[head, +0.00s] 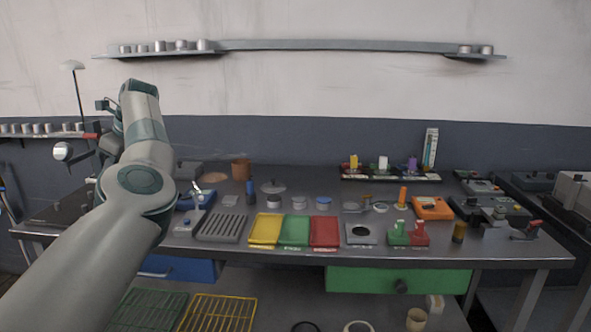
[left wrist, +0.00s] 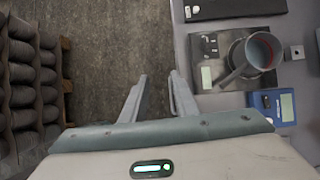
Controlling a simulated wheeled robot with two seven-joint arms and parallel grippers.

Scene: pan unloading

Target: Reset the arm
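My left arm comes in from the left in the head view and bends up over the left end of the workbench (head: 322,259); its gripper is not clear there. In the left wrist view my left gripper (left wrist: 158,88) has its two fingers apart with nothing between them, above dark floor beside the bench edge. A small grey pan (left wrist: 234,76) with a reddish inside stands on a black device at the right of that view, apart from the fingers. My right arm and gripper are not in view.
Yellow (head: 265,230), green (head: 294,231) and red (head: 325,232) trays lie along the bench front. A slotted grey rack (head: 222,228) is left of them. A blue device (left wrist: 272,105) sits near the pan. A rack of dark rolls (left wrist: 20,95) stands left of the gripper.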

